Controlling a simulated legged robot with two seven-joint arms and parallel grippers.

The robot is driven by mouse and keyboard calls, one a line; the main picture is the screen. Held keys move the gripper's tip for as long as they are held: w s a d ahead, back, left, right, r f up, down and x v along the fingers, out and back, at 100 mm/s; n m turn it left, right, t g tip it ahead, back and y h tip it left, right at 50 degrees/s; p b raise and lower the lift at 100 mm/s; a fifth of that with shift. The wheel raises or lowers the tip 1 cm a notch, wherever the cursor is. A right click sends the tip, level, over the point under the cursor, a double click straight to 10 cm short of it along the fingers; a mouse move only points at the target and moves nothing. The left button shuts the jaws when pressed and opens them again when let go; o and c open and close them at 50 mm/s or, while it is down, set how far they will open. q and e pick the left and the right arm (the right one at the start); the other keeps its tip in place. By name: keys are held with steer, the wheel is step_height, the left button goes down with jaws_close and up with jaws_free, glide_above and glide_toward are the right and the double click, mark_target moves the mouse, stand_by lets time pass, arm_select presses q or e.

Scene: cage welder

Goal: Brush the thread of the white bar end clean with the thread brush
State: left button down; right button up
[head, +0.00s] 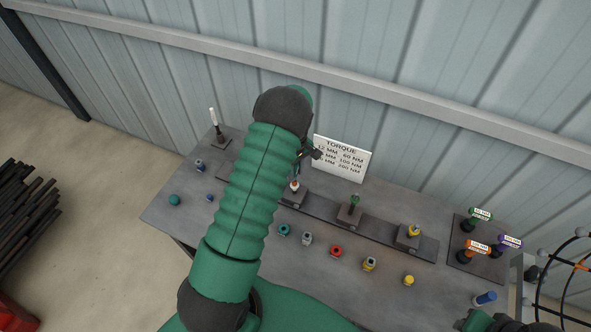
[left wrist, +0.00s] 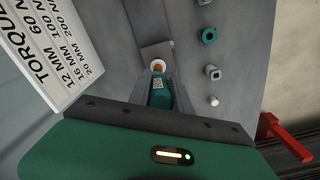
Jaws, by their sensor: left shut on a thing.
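The white bar end (head: 294,186) stands in a block on the bench's grey rail, with an orange-brown part at its top. In the left wrist view a white ring with an orange centre (left wrist: 157,65) lies just beyond the fingers. My left gripper (head: 301,160) is above it, mostly hidden behind my wrist. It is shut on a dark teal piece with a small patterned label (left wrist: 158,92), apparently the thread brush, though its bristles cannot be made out. Whether it touches the bar end cannot be told.
A torque sign (head: 343,158) stands close behind the gripper. Green (head: 355,201) and yellow (head: 414,231) bar ends stand along the rail. Several coloured nuts lie in front. A white upright stick (head: 213,118) stands at back left; labelled torque tools (head: 478,246) stand at right.

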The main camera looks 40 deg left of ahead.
arm_select(q)
steer(key=n, duration=0.4)
steer(key=shift+f+p, duration=0.15)
steer(key=shift+p, duration=0.15)
steer(key=shift+a, duration=0.1)
steer(key=m+b, duration=0.1)
steer(key=m, duration=0.2)
steer(key=shift+f, duration=0.1)
steer(key=m, duration=0.4)
steer(key=shift+m+b, duration=0.3)
steer(key=shift+b, duration=0.05)
steer(key=m, duration=0.8)
steer(key=shift+s+b, duration=0.1)
steer(key=shift+b, duration=0.2)
